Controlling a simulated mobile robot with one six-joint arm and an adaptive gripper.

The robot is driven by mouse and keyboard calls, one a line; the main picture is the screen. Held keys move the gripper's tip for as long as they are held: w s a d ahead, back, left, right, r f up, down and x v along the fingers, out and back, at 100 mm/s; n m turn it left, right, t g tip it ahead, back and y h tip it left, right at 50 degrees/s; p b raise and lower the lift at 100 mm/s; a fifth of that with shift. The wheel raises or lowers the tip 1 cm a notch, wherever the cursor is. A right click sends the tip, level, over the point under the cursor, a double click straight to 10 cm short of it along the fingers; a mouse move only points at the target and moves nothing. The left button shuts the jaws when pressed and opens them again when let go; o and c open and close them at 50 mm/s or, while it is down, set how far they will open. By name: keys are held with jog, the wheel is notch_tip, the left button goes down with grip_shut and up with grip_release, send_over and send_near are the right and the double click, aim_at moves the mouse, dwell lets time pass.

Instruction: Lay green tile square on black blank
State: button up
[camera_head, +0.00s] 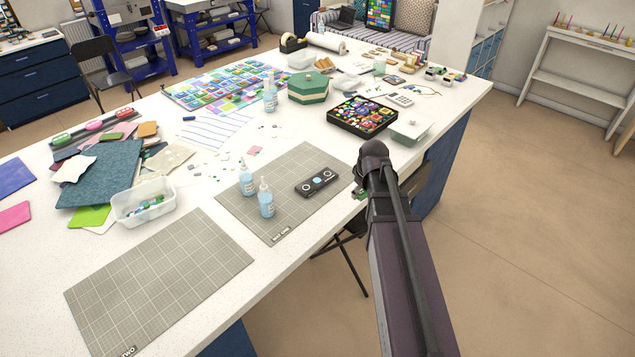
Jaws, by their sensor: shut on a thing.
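My gripper (361,186) is at the right edge of the table, mostly hidden behind my own wrist. It is shut on a small green tile (360,195), of which only a bit shows. The black blank (317,182) lies to the left of my gripper, on the far grey mat. It is a dark rectangle with a pale blue disc in the middle and a ring-like mark on each side. The tile is apart from the blank in this view; its exact height and tilt cannot be told.
Two glue bottles (266,201) stand on the far gridded mat (285,225), left of the blank. The near mat (160,285) is bare. A black tray of coloured pieces (362,116) and a lidded glass box (410,129) stand behind my gripper.

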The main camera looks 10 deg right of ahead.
jog(key=shift+w+a+f+n, duration=0.1)
jog(key=shift+w+a+n, duration=0.1)
jog(key=shift+a, duration=0.75)
jog(key=shift+w+a+f+n, duration=0.1)
jog(key=shift+w+a, duration=0.1)
jog(key=shift+a, duration=0.7)
jog(key=b, duration=0.2)
send_over(317, 180)
jog(key=s, duration=0.2)
jog(key=shift+d+f, duration=0.3)
jog(key=shift+f, duration=0.35)
jog(key=shift+w, duration=0.15)
jog(key=shift+w+a, duration=0.15)
jog(key=shift+w, duration=0.15)
jog(key=shift+b+x, duration=0.8)
jog(key=shift+x, duration=0.25)
jog(key=shift+s+a+f+b, duration=0.1)
jog(key=shift+f+b, duration=0.7)
jog(key=shift+f, duration=0.05)
jog(key=o, duration=1.3)
